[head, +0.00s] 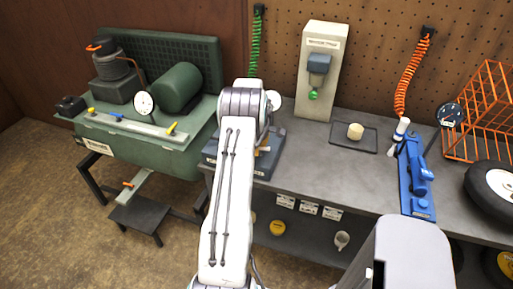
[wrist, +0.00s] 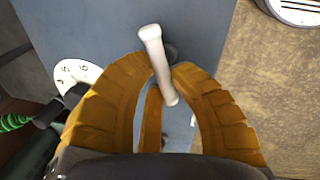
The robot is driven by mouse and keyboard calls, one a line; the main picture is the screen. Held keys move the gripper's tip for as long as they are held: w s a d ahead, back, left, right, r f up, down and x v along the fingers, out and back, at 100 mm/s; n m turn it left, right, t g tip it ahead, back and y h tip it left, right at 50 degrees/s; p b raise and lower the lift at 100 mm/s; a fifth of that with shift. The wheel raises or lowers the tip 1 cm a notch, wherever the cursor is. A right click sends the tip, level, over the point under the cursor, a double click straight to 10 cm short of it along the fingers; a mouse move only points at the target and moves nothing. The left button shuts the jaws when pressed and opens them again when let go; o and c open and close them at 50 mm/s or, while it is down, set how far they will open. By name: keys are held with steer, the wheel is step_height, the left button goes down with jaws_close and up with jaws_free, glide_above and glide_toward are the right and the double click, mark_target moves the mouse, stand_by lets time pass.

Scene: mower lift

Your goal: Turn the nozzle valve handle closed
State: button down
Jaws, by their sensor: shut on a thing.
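The valve handle (wrist: 156,55) is a short white bar in front of a blue-grey surface (wrist: 95,25) in the wrist view. My gripper (wrist: 166,72) has its brown fingers closed on either side of the bar. The bar's upper end sticks out past the fingertips, tilted a little from upright. In the head view my gripper (head: 268,150) is at the blue-grey box (head: 236,167) on the left end of the bench. My arm hides much of the box there, and I cannot make out the handle in that view.
A white numbered dial (wrist: 72,74) lies left of the fingers. The grey bench (head: 300,160) also bears a beige stand (head: 319,75), a dark tray (head: 338,140) and a blue tool (head: 411,180). A green compressor (head: 180,88) stands left. Bench space lies between box and tray.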

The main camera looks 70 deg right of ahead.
steer(key=shift+f+b, duration=0.2)
steer(key=shift+b, duration=0.75)
steer(key=shift+d+r+m+b, duration=0.1)
steer(key=shift+m+b, duration=0.5)
steer(key=shift+b, duration=0.4)
steer(key=shift+r, duration=0.15)
steer(key=c, duration=1.1)
jaws_free()
steer(key=r, duration=0.4)
steer(key=a+r, duration=0.1)
steer(key=r, duration=0.2)
steer(key=a+r, duration=0.1)
steer(key=r, duration=0.3)
steer(key=shift+s+a+r, duration=0.15)
steer(key=shift+s+r, duration=0.2)
steer(key=shift+o, duration=0.2)
